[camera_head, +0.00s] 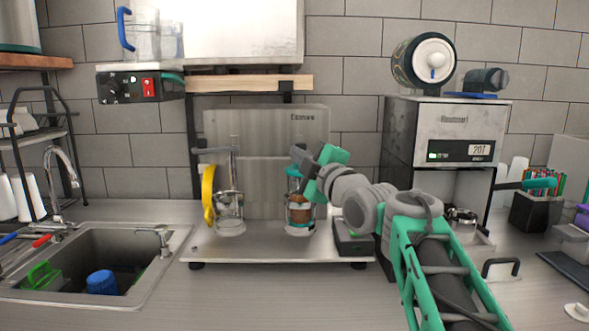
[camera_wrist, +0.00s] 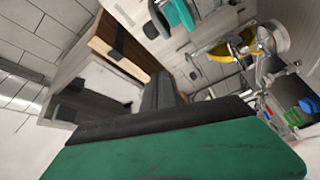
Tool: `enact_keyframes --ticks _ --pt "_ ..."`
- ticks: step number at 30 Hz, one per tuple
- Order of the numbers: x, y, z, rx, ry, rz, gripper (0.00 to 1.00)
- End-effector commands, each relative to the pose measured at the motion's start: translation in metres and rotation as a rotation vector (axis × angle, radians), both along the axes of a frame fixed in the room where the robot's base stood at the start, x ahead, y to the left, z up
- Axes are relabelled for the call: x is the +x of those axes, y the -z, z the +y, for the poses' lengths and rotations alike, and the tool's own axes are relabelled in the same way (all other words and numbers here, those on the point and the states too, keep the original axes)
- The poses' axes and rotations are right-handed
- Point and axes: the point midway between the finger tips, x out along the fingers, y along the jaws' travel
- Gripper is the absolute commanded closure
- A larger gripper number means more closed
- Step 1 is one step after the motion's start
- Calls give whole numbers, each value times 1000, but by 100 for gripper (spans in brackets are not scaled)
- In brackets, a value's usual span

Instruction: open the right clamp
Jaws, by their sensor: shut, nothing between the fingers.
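The cup sealer (camera_head: 265,248) stands on the counter with two clamp stations. The right clamp (camera_head: 293,171) has a teal part and sits above a clear cup with brown contents (camera_head: 299,216). My gripper (camera_head: 302,158) is shut and empty beside the upper part of the right clamp and partly hides it. I cannot tell whether they touch. The left clamp has a yellow handle (camera_head: 208,194) standing upright beside an empty clear holder (camera_head: 230,214). In the wrist view, my green and black finger fills the bottom, and the yellow handle (camera_wrist: 238,46) shows at upper right.
A sink (camera_head: 95,262) with a blue cup (camera_head: 101,282) is at the left. A coffee machine (camera_head: 444,130) stands to the right behind my arm. A wooden shelf (camera_head: 250,83) hangs above the sealer. A small dark box (camera_head: 352,240) sits right of the cup.

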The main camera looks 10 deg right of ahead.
Motion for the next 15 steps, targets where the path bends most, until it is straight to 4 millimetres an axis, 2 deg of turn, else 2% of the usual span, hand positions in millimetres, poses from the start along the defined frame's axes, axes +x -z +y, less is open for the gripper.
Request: enact_keyframes --ticks 8,11,15 --pt "2 -4 1 2 0 3 100" --pt "11 -6 4 3 -2 5 100" --pt "36 -10 12 3 -2 6 100"
